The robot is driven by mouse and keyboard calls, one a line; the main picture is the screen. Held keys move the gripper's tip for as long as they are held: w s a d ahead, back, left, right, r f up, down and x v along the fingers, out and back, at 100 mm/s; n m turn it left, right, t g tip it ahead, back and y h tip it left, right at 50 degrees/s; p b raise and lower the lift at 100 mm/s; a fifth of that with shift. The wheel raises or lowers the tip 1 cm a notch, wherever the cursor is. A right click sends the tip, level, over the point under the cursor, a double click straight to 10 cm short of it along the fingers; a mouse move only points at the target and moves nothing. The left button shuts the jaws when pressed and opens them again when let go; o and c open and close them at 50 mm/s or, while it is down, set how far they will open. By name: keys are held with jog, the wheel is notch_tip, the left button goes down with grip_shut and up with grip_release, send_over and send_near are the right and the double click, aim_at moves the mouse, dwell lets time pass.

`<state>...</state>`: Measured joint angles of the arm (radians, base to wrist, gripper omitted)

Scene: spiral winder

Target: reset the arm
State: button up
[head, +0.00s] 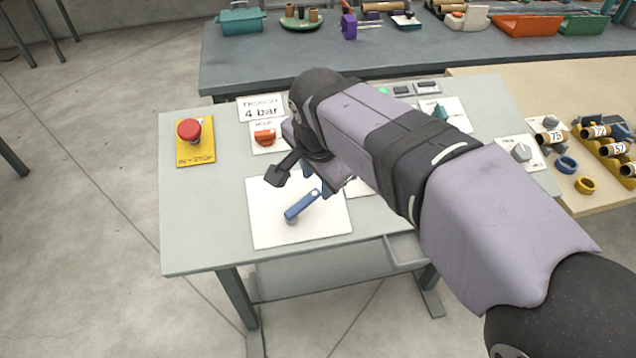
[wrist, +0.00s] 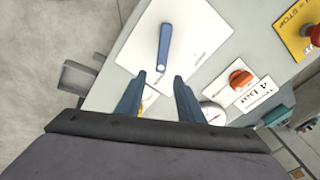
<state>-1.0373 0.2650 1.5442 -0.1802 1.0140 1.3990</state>
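My gripper (wrist: 160,76) is open in the wrist view, with its two dark blue fingers apart and nothing between them. A blue lever (wrist: 165,47) on a white plate (wrist: 195,35) lies just beyond the fingertips; I cannot tell the height between them. In the head view the lever (head: 302,205) sits on the white plate (head: 265,225) at the bench's front. My arm reaches in from the lower right, its wrist above and behind the lever. The fingers are mostly hidden there by the wrist.
The grey bench (head: 200,235) carries a red stop button (head: 189,131) on a yellow plate, an orange knob (head: 264,137) and a "4 bar" card (head: 262,108). A round gauge (wrist: 213,114) shows in the wrist view. A wooden table (head: 510,95) with labelled tubes stands at right.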

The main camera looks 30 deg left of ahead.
dwell(0.4)
jog(key=w+d+f+n+g+h+p, duration=0.1)
jog(key=w+d+f+p, duration=0.15)
jog(key=d, duration=0.85)
jog(key=w+d+f+n+h+p, duration=0.1)
jog(key=w+d+f, duration=0.15)
jog(key=d, duration=0.85)
jog(key=s+d+f+g+p, duration=0.1)
jog(key=s+d+f, duration=0.1)
jog(key=s+d, duration=0.3)
jog(key=s+d+f+n+g+p, duration=0.1)
jog(key=s+d+f, duration=0.2)
jog(key=d, duration=1)
jog(key=s, duration=0.3)
jog(key=shift+s+d+f, duration=0.25)
jog(key=shift+d, duration=0.1)
